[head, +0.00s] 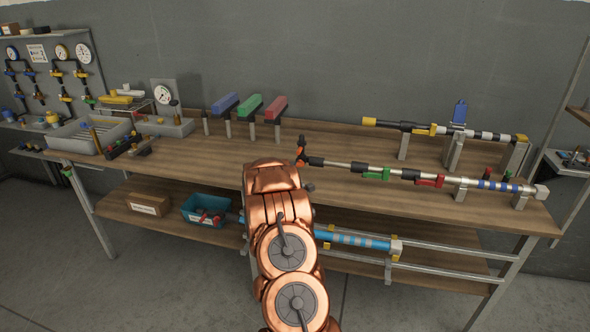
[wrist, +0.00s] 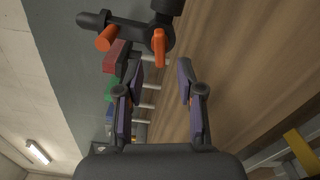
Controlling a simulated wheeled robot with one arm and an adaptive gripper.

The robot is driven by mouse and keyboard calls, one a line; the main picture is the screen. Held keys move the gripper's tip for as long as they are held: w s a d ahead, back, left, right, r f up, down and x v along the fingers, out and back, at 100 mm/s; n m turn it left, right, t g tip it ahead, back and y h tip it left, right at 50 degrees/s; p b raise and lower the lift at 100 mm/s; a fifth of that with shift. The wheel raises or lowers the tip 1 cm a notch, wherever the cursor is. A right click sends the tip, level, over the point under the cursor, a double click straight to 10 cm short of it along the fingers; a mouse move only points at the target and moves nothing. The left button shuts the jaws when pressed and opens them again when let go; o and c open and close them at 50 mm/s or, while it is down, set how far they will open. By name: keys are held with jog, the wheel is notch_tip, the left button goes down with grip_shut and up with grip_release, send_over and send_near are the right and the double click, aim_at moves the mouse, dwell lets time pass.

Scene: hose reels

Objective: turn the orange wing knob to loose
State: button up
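In the wrist view, an orange wing-shaped piece (wrist: 159,47) sits on a dark fitting (wrist: 130,36) just beyond the gap between my fingertips. A second orange piece (wrist: 105,38), a stubby handle, sticks out of the same fitting to the left. In the head view the orange parts (head: 299,151) show small at the left end of the front pipe assembly, just above my arm. My gripper (wrist: 159,65) is open and empty, its two fingers spread on either side of the orange piece's lower end. I cannot tell contact. My arm hides the gripper in the head view.
The front pipe (head: 340,165) carries green (head: 376,174) and red (head: 430,181) levers to the right. Blue, green and red blocks (head: 249,105) on posts stand behind on the wooden bench (head: 190,165). A grey tray (head: 85,138) is at left. The lower shelf holds a teal bin (head: 190,209).

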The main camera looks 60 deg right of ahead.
jog(key=v, duration=0.8)
jog(key=shift+a, duration=0.25)
jog(key=shift+s, duration=0.15)
